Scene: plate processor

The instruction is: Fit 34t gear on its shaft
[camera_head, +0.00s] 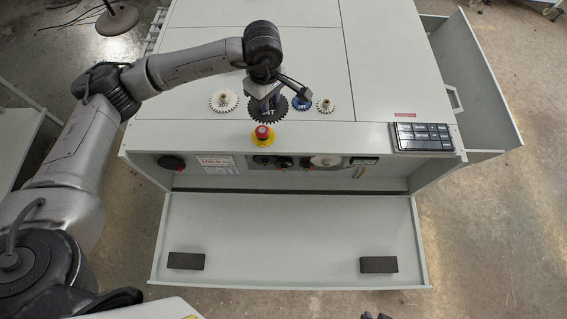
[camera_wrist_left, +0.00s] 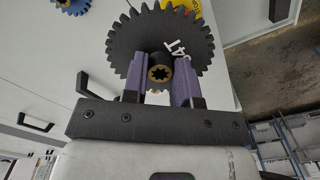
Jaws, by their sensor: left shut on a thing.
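The black 34t gear (camera_head: 267,110) is held by my left gripper (camera_head: 265,92) above the front of the machine's top. In the left wrist view, my left gripper (camera_wrist_left: 160,72) has its purple fingers shut on the hub of the gear (camera_wrist_left: 128,45), which has a brass-coloured splined bore. The gear looks clear of any shaft. Below it, the open front recess holds a white gear (camera_head: 326,160) and dark round parts (camera_head: 265,161); I cannot tell which is the 34t shaft. My right gripper is not recognisable.
White gears (camera_head: 223,100) (camera_head: 325,105) and a blue gear (camera_head: 301,103) lie on the machine top (camera_head: 300,50). A red emergency button (camera_head: 262,133) stands at its front edge. A black panel (camera_head: 423,137) is at right. The lowered front cover (camera_head: 290,235) carries two dark blocks.

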